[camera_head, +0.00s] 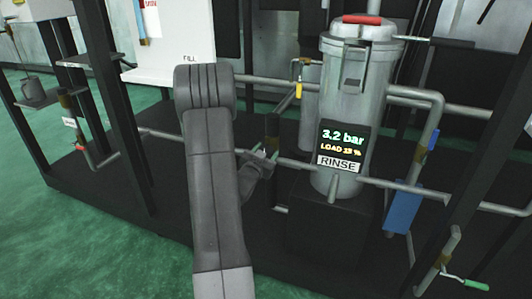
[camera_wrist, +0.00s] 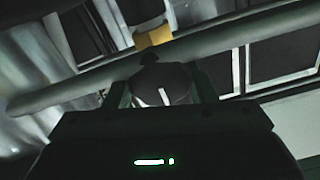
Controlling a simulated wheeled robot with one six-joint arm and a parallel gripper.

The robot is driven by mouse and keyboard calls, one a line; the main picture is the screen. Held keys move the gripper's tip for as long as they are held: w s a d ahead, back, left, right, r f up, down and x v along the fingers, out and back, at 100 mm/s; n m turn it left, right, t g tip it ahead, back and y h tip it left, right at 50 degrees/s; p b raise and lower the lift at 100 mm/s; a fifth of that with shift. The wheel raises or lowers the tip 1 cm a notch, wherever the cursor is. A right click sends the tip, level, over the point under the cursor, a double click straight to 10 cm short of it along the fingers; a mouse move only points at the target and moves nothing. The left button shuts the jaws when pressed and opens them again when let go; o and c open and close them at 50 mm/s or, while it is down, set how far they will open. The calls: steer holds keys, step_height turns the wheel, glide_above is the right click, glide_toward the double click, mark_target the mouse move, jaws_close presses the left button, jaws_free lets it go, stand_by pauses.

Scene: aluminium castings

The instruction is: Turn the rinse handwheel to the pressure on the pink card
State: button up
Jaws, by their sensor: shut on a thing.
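My gripper (camera_head: 262,154) is at the pipe left of the rinse vessel, and its two fingers show in the wrist view (camera_wrist: 162,92). Between them sits a dark rounded knob with a white mark, seemingly the rinse handwheel (camera_wrist: 163,80), and the gripper is shut on it. In the head view the wheel is hidden or too small to make out. The rinse vessel (camera_head: 355,105) is a grey cylinder with a red-topped lid. Its display (camera_head: 343,141) reads 3.2 bar, with a small load line below. The label (camera_head: 340,163) says RINSE. I cannot make out a pink card.
Pipes (camera_head: 440,190) run on both sides of the vessel. A blue-sleeved pipe (camera_head: 403,212) and a green-handled lever (camera_head: 475,285) are at right. Green floor (camera_head: 90,250) is open at lower left.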

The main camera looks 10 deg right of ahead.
steer(key=shift+n, duration=0.3)
steer(key=n, duration=0.3)
steer(key=shift+n+p, duration=0.3)
steer(key=shift+w+a+n+p, duration=0.1)
steer(key=shift+n+p, duration=0.35)
steer(key=shift+n, duration=1.35)
steer(key=o, duration=1)
